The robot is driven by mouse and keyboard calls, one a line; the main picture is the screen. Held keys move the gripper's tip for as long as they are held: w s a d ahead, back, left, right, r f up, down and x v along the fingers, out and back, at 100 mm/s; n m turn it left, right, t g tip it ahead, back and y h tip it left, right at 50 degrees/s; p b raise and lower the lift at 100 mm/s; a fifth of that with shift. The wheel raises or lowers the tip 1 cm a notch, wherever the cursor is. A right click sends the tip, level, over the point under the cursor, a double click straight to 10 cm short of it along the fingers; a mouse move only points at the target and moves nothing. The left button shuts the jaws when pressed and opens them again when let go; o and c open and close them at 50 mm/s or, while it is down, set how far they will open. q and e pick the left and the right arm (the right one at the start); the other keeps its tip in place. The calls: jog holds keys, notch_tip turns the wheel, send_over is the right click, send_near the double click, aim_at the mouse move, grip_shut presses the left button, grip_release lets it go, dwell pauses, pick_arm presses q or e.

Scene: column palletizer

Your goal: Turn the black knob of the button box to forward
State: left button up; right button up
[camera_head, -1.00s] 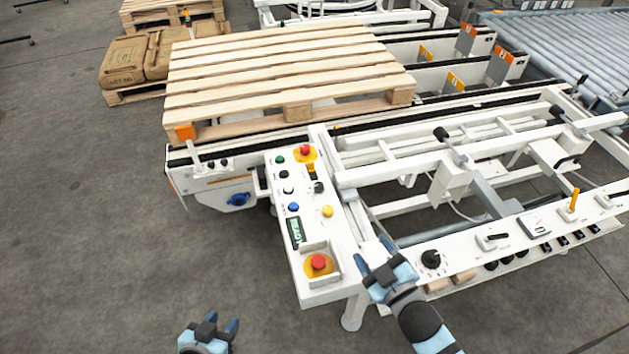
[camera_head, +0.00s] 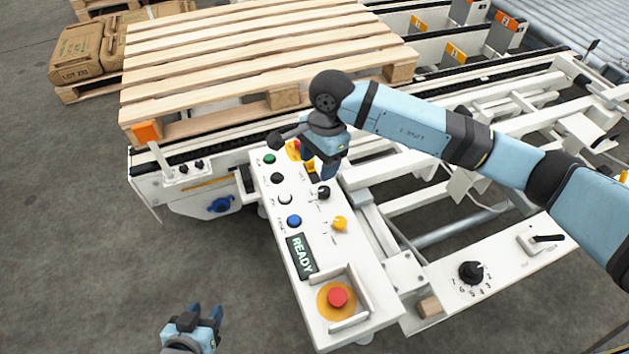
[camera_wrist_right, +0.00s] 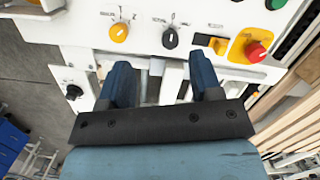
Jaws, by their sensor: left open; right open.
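The white button box (camera_head: 262,215) stands in the middle of the head view. Its black knob (camera_head: 323,192) sits near the right edge, above the yellow knob (camera_head: 340,223). In the right wrist view the black knob (camera_wrist_right: 170,40) has a white pointer line and lies beyond the gap between the fingers. My right gripper (camera_head: 319,168) is open and empty, above the upper end of the box and close to the black knob, apart from it in the wrist view. My left gripper (camera_head: 203,315) is open and empty, low over the floor left of the box.
A red emergency button (camera_head: 338,297) sits in a guard at the box's near end; a second one (camera_wrist_right: 256,50) shows in the wrist view. A wooden pallet (camera_head: 250,62) lies behind. Another panel with a dial (camera_head: 471,272) stands at right. Floor at left is clear.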

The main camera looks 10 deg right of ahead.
aim_at(325, 189)
jog(key=shift+t+h, duration=0.4)
jog(key=shift+h, duration=0.4)
jog(key=f, duration=0.4)
jog(key=w+d+f, duration=0.1)
jog(key=f, duration=0.3)
jog(key=w+d+f, duration=0.1)
jog(key=f, duration=0.4)
jog(key=shift+w+d, duration=0.1)
jog(key=shift+w, duration=0.1)
jog(key=c, duration=0.9)
